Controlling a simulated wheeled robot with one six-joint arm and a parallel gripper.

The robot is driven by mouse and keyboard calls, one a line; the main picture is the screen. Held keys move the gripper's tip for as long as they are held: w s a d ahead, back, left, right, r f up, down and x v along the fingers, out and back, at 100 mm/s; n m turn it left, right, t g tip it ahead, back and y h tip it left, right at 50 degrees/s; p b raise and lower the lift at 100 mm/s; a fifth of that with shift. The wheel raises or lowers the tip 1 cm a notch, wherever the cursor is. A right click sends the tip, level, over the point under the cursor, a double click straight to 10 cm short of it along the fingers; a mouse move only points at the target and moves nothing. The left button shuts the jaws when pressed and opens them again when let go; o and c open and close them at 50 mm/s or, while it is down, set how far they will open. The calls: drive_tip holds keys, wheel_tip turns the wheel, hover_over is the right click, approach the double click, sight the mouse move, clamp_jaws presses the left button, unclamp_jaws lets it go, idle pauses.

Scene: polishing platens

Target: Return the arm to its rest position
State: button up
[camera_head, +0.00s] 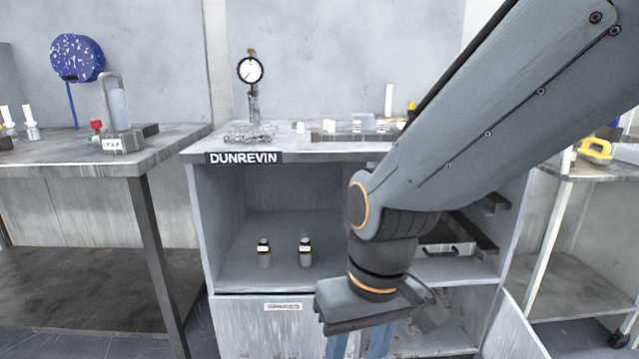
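My arm (480,130) reaches in from the upper right and bends down at the wrist in front of the grey cabinet. My gripper (359,346) hangs at the bottom middle, pointing down. Its two blue fingers stand apart with a gap between them, and nothing shows between their visible parts. The fingertips are cut off by the lower picture edge. The gripper appears clear of the cabinet front, though the exact distance cannot be told.
The cabinet (230,155) has a dial gauge (250,71) on top, two small bottles (264,253) (305,252) inside, and an open door (512,330) at lower right. A bench (165,145) stands left; a cart (590,170) stands right.

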drive_tip(key=s+d+r+m+h+p, duration=0.1)
drive_tip(key=s+d+r+m+p, duration=0.1)
drive_tip(key=d+r+p, duration=1.2)
wheel_tip(320, 180, up, 3)
drive_tip(key=m+p, duration=0.1)
drive_tip(key=p, duration=0.6)
drive_tip(key=shift+d+m, duration=0.15)
drive_tip(key=shift+m, duration=0.25)
